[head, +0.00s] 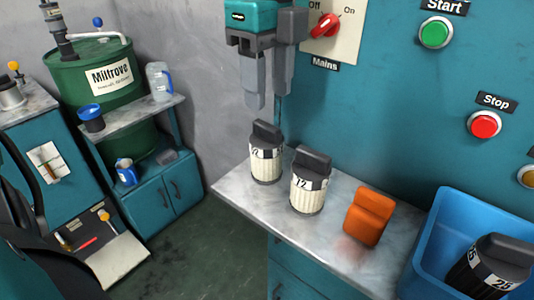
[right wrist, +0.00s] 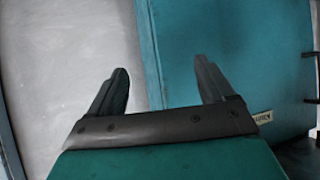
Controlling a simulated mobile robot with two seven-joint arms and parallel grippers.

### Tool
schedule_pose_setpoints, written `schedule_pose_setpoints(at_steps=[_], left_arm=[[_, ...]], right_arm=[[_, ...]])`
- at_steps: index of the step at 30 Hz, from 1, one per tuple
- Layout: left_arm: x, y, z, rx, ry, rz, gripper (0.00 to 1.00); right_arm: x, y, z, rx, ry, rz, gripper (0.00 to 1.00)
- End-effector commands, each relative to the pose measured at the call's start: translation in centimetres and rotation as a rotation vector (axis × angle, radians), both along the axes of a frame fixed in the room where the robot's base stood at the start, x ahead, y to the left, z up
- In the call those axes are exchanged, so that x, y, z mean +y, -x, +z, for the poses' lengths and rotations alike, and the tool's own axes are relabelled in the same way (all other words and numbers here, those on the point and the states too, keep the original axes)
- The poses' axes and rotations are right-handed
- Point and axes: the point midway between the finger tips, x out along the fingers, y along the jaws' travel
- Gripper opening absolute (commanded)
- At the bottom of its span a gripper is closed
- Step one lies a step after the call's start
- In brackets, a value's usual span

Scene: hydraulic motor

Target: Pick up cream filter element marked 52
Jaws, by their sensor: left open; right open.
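Two cream filter elements with black caps and handles stand upright on the grey worktop (head: 235,190). The left cream filter element (head: 265,168) has a label only partly turned into view; a 2 seems to show, and I cannot read it whole. The other cream filter element (head: 307,198), nearer, has a label that seems to read 12 or 72. My left gripper (head: 268,97) is open and empty, fingers pointing down, above the left element and apart from it. My right gripper (right wrist: 162,72) is open and empty in the right wrist view, in front of a teal surface (right wrist: 235,45).
An orange block-like object (head: 369,216) stands right of the filters. A blue bin (head: 428,250) at the right holds a dark filter (head: 490,270) marked 25. The teal wall with a red switch (head: 325,26) and buttons rises behind the worktop.

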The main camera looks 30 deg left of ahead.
Motion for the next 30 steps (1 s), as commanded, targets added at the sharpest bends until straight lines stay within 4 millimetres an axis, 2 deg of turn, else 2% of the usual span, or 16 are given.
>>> schedule_pose_setpoints(at_steps=[4,12,21,30], left_arm=[[0.1,0.1,-1.2,0.003,0.002,0.000,0.47],[0.2,0.1,-5.0,0.000,0.001,0.000,0.47],[0.2,0.1,-5.5,-0.003,0.000,0.001,0.47],[0.2,0.1,-5.4,-0.003,0.000,0.001,0.18]], right_arm=[[0.2,-0.1,0.3,-0.005,-0.003,0.002,0.82],[0.2,-0.2,0.3,-0.009,-0.004,0.003,0.82],[0.2,-0.2,0.3,-0.008,-0.003,0.004,0.82],[0.2,-0.2,0.2,-0.006,-0.003,0.004,0.82]])
